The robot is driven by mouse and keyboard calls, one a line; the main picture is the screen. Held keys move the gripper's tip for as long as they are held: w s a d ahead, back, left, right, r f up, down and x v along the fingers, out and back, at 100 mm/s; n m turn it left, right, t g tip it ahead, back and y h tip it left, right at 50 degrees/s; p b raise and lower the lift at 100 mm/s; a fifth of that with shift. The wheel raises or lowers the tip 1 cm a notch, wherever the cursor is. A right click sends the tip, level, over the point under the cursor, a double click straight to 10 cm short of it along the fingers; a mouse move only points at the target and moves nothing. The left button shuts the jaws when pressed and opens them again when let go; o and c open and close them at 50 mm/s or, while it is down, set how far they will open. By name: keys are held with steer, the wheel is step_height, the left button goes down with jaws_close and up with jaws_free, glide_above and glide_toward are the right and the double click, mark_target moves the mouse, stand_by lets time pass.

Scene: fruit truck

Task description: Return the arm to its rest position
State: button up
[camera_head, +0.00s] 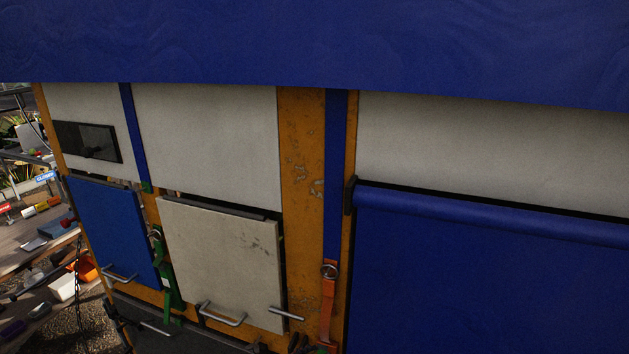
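My arm and gripper do not show clearly anywhere in the head view. The side of the truck fills most of the picture. It has a white lower panel door (222,262) with a metal handle near its bottom edge, and a blue door (112,230) to its left. Both doors look shut or nearly so, with dark gaps along their upper edges.
A blue awning (310,45) spans the top. A rolled blue cover (490,270) takes up the lower right. Straps with buckles, including an orange one (328,300), hang between panels. A cluttered wooden table (25,250) stands at the far left.

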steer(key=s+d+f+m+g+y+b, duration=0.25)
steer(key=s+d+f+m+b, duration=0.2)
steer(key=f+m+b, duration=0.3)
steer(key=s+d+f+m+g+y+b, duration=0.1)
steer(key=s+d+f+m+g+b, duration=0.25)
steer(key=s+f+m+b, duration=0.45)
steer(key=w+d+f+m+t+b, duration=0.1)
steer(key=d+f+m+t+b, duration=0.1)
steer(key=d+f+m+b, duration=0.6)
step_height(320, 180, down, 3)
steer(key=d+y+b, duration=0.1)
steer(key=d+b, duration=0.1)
steer(key=b, duration=0.4)
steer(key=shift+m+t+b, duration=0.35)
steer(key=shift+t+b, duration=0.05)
